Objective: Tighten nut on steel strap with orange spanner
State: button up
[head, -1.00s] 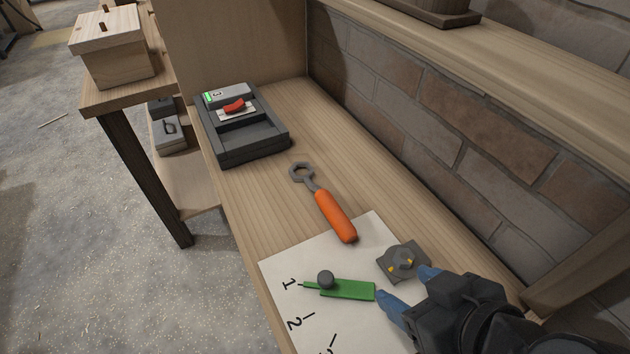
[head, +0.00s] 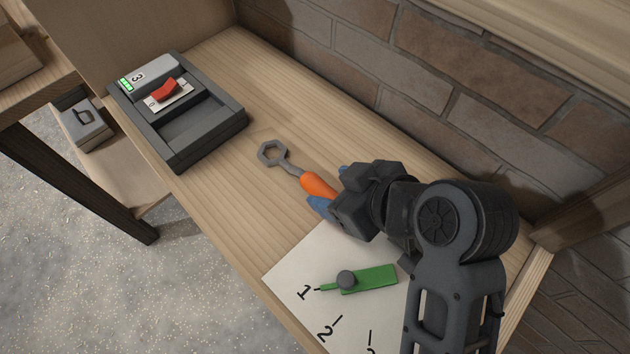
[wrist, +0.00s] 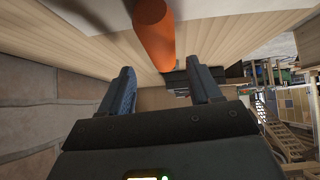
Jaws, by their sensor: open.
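The orange spanner (head: 316,185) lies on the wooden bench, its grey ring head (head: 272,153) pointing to the back left. My gripper (head: 331,190) is open at the orange handle, with one blue fingertip on each side of it in the head view. The arm hides the rear part of the handle. In the wrist view the handle end (wrist: 153,35) shows ahead between the two open fingers (wrist: 164,88), and no contact can be made out. The steel strap and its nut are not visible now, with my arm over that part of the bench.
A white sheet (head: 290,270) with numbers carries a green tool (head: 370,279) with a dark knob. A grey tray box (head: 238,122) with a red switch (head: 166,90) stands at the back left. A brick wall (head: 400,70) borders the bench on the right.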

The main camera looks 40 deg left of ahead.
aim_at(324, 190)
jog(key=x, duration=0.4)
jog(key=shift+s+f, duration=0.1)
jog(key=shift+s, duration=0.1)
grip_shut()
dwell(0.4)
